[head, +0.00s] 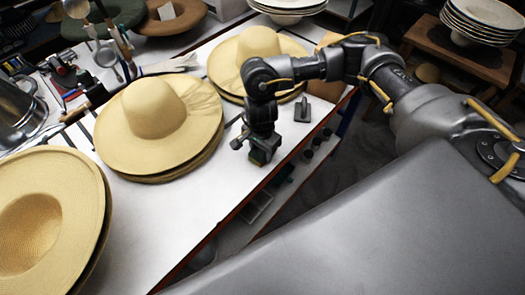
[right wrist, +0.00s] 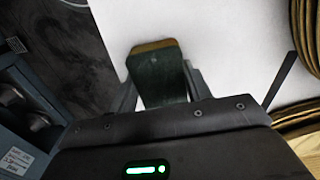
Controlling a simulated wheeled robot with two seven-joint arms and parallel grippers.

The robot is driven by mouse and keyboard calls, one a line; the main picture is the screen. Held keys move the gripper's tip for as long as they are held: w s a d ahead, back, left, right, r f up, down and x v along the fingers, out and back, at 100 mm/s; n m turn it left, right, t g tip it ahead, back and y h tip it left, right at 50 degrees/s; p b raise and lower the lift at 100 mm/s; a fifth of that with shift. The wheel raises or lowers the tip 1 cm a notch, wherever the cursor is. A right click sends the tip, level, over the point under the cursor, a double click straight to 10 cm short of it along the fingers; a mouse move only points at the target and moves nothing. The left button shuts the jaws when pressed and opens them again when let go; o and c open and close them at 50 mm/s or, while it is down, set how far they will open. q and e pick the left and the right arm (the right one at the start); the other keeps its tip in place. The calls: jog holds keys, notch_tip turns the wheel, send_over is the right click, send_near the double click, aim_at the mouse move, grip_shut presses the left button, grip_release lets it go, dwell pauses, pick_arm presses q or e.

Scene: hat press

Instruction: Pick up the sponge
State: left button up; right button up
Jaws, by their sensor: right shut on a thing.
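The sponge shows in the right wrist view (right wrist: 160,78) as a dark green block with a yellow-brown far edge. It sits between the fingers of my right gripper, which is shut on it. In the head view my right gripper (head: 255,146) points down over the white table near its front edge, with the dark green sponge (head: 260,157) at its tip. I cannot tell whether the sponge touches the table. My left gripper is not in view.
Stacked straw hats (head: 160,118) lie on the white table (head: 190,215) left of my right gripper. More hats (head: 245,60) lie behind my right arm. A small dark object (head: 302,110) is on the table right of the gripper. Brushes and a metal pot (head: 18,108) are at far left.

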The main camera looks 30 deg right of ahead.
jog(key=shift+r, duration=0.4)
notch_tip(320, 180, up, 2)
jog(key=shift+w+r, duration=0.1)
jog(key=shift+r, duration=0.1)
jog(key=s+a+r+p, duration=0.2)
jog(key=s+r, duration=0.3)
jog(key=s, duration=0.2)
jog(key=s+a+r+p, duration=0.2)
jog(key=s+r+p, duration=0.1)
jog(key=s+r, duration=0.2)
jog(key=shift+s, duration=0.85)
jog(key=shift+f, duration=0.1)
